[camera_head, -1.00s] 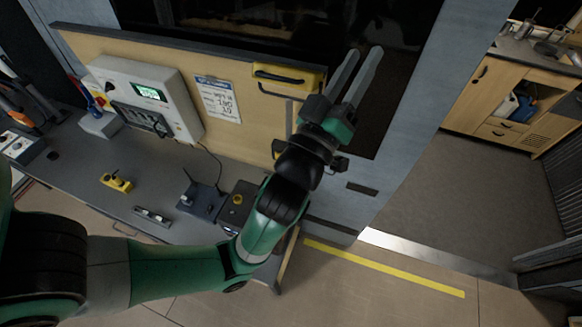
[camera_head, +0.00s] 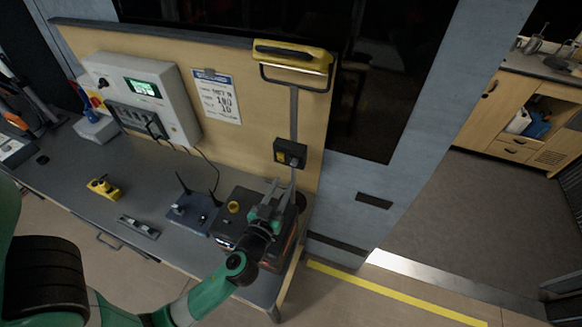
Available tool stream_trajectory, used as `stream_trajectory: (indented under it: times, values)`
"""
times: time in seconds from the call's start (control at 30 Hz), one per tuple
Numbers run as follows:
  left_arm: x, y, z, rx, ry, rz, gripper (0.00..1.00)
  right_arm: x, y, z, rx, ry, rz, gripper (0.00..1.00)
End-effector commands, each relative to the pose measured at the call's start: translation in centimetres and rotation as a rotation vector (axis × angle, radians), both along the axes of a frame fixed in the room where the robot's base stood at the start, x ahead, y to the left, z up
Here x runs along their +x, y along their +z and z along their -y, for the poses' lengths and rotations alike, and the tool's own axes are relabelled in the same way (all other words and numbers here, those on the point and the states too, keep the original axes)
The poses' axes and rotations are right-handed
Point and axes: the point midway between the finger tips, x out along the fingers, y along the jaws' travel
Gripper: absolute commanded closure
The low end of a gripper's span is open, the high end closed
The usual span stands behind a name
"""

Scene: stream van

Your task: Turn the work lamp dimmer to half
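The work lamp (camera_head: 293,54) is a yellow and black bar at the top of the wooden panel, with a pale strip along its underside. A grey strip runs down from it to the dimmer (camera_head: 289,153), a small dark box with a yellow mark on its left and a small knob on its front; the knob's setting is too small to tell. My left gripper (camera_head: 279,189) is below the dimmer, fingers pointing up towards it, apart and empty. It does not appear to touch the dimmer. My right gripper is not in view.
A router with antennas (camera_head: 193,211), a yellow control box (camera_head: 104,188) and a wall-mounted grey cabinet (camera_head: 142,97) are to the left. Free floor lies right.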

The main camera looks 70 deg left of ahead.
Motion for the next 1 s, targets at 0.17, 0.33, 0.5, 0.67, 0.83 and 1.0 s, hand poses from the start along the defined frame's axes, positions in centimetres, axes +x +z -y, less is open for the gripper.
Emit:
stream_trajectory:
  times: [0.17, 0.33, 0.5, 0.67, 0.83, 1.0]
  values:
    - [2.8, 0.4, -3.0, 0.001, 0.004, 0.002, 0.62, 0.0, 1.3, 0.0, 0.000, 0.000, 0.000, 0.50]
    - [4.6, 0.2, -4.6, 0.001, 0.001, 0.001, 0.62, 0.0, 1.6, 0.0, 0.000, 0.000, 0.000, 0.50]
    - [5.1, 0.1, -5.1, 0.001, 0.000, 0.000, 0.62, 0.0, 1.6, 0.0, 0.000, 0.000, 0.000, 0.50]
    - [5.0, 0.0, -5.1, 0.001, -0.001, 0.001, 0.62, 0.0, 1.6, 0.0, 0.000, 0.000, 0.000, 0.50]
    - [5.0, 0.1, -5.1, 0.001, -0.001, 0.001, 0.91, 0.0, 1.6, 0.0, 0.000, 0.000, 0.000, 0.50]
    - [5.0, 0.1, -5.1, 0.001, -0.001, 0.001, 1.00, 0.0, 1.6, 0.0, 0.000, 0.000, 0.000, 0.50]
